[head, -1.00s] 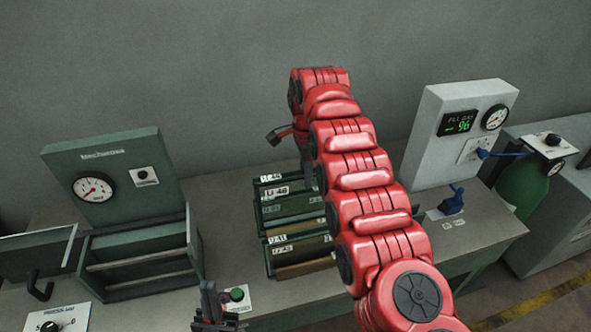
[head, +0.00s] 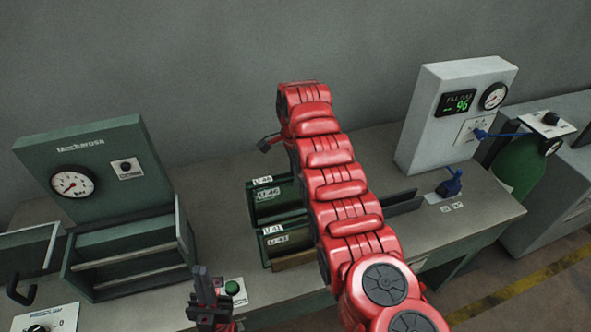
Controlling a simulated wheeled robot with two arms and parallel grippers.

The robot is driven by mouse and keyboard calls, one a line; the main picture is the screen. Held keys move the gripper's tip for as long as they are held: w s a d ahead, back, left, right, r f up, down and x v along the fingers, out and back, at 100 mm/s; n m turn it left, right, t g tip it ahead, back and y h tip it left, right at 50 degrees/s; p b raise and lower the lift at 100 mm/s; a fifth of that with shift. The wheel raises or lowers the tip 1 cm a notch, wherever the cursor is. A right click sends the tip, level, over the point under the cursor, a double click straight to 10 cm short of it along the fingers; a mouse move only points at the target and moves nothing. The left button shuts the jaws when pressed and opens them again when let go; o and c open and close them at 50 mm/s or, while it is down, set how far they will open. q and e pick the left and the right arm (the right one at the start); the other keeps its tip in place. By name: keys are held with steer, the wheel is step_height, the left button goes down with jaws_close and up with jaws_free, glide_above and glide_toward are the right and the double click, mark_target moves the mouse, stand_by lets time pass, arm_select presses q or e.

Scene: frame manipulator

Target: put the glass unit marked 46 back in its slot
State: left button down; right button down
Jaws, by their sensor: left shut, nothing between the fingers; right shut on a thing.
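A label reading 46 (head: 268,194) shows on the upper part of the dark green slotted rack (head: 277,214). The glass unit itself is mostly hidden behind my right arm, so how far it sits in a slot cannot be told. My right arm reaches in over the rack from the lower right. Only a dark piece of my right gripper (head: 269,143) shows past the arm's end. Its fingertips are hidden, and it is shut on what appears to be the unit. My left gripper (head: 205,284) is shut and empty, low in the picture, beside the green button.
A green gauge station (head: 96,175) with an open frame stands at left. A green button (head: 233,288) sits at the front. A grey gas panel (head: 455,117) and blue fitting (head: 450,184) stand at right, with a green cylinder (head: 518,172) beyond.

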mark_target(296, 202)
step_height(296, 202, down, 9)
steer(key=b, duration=0.3)
steer(key=shift+f+b, duration=0.2)
steer(key=shift+b, duration=0.1)
steer(key=shift+f+b, duration=0.5)
steer(key=shift+f, duration=0.05)
steer(key=shift+f+b, duration=0.25)
steer(key=shift+b, duration=0.1)
steer(key=c, duration=0.6)
jaws_free()
